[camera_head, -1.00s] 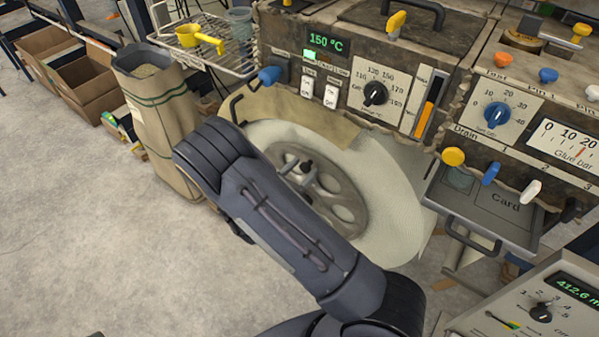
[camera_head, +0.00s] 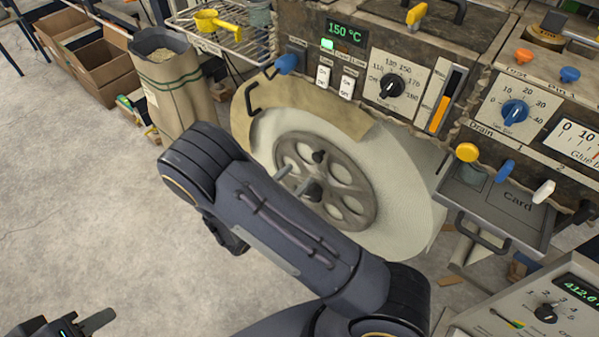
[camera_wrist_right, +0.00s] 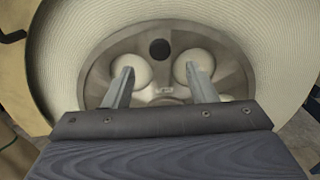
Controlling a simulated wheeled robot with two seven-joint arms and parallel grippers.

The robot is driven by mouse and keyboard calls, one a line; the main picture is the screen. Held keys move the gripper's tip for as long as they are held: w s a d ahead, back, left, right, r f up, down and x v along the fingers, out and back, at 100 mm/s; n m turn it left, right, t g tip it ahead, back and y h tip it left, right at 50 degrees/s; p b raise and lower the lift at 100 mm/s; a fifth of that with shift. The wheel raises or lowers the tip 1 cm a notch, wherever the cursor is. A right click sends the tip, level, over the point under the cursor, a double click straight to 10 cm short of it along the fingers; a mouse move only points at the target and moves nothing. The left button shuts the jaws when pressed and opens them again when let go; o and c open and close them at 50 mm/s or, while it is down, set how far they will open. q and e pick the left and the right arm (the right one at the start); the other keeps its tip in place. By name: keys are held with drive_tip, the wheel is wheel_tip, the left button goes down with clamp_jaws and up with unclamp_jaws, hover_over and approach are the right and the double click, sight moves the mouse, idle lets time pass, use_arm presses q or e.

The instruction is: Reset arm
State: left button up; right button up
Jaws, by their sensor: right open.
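The large cream roll on a grey spoked wheel (camera_head: 345,178) stands upright at the front of the machine. It fills the right wrist view, where the wheel (camera_wrist_right: 160,48) shows its dark hub and pale openings. My right gripper (camera_wrist_right: 162,88) is open and empty, its two metal fingers apart and pointing at the wheel face. In the head view my right forearm crosses in front of the roll and hides most of that gripper. My left gripper (camera_head: 70,326) is partly in view at the bottom left corner, over the floor; its jaw state is unclear.
The machine front carries a 150 °C display (camera_head: 347,32), a dial (camera_head: 391,86) and coloured knobs. A card drawer (camera_head: 500,205) juts out at right. A paper sack (camera_head: 178,85), cardboard boxes (camera_head: 90,62) and a wire rack with a yellow scoop (camera_head: 217,22) stand left. Floor at left is clear.

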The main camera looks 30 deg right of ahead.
idle(0.4)
drive_tip(key=s+d+r+m+g+y, duration=0.2)
drive_tip(key=s+d+m+g+y, duration=0.15)
drive_tip(key=s+m+g, duration=0.2)
drive_tip(key=s+d+r+m+g+y, duration=0.2)
drive_tip(key=s+r+m+g+y, duration=0.1)
drive_tip(key=s+m+g+y, duration=0.3)
drive_tip(key=s+a+r+m+t+y, duration=0.4)
drive_tip(key=s+a+m+y, duration=0.1)
drive_tip(key=s+m+y, duration=0.2)
drive_tip(key=s+a+r+m+t+y+p, duration=0.1)
drive_tip(key=r+m+t+y+p, duration=0.1)
drive_tip(key=r+p, duration=0.7)
drive_tip(key=s+a+r+m+t+y+p, duration=0.1)
drive_tip(key=a+r+m+t+y+p, duration=0.1)
drive_tip(key=r+p, duration=0.7)
wheel_tip(320, 180, up, 7)
drive_tip(key=shift+a+f+m+t, duration=0.1)
drive_tip(key=shift+a+m+t, duration=0.2)
drive_tip(key=shift+m+t, duration=0.65)
